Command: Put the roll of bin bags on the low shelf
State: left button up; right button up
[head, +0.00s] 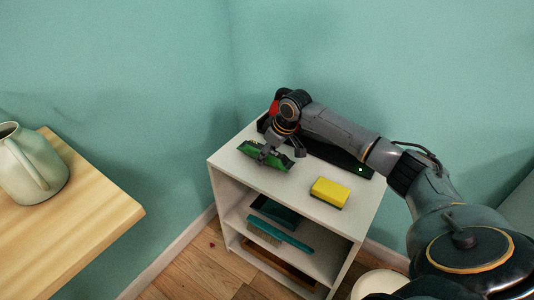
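A dark green object (279,161), which looks like the roll of bin bags, is at the left part of the top of a white shelf unit (224,166). My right gripper (279,152) comes down over it from behind, with its fingers at the green object. Whether they are closed on it, and whether it touches the top, I cannot tell. The unit has an open middle shelf (312,264) and a lower space beneath it, mostly hidden. My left gripper is not in view.
A yellow sponge (330,190) lies right of the green object. A long black item (338,156) and a red item (274,107) are at the back. The middle shelf holds a teal dustpan (276,211) and a brush (280,235). A wooden table (85,228) with a jug (32,165) stands left.

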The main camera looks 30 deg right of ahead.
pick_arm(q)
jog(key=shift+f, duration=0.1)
pick_arm(e)
jog(key=o, duration=1.4)
jog(key=shift+c, duration=0.2)
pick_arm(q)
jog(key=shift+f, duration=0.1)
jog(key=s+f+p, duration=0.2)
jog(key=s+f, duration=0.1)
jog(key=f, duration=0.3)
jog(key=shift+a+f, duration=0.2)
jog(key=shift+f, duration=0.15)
pick_arm(e)
jog(key=v, duration=1.2)
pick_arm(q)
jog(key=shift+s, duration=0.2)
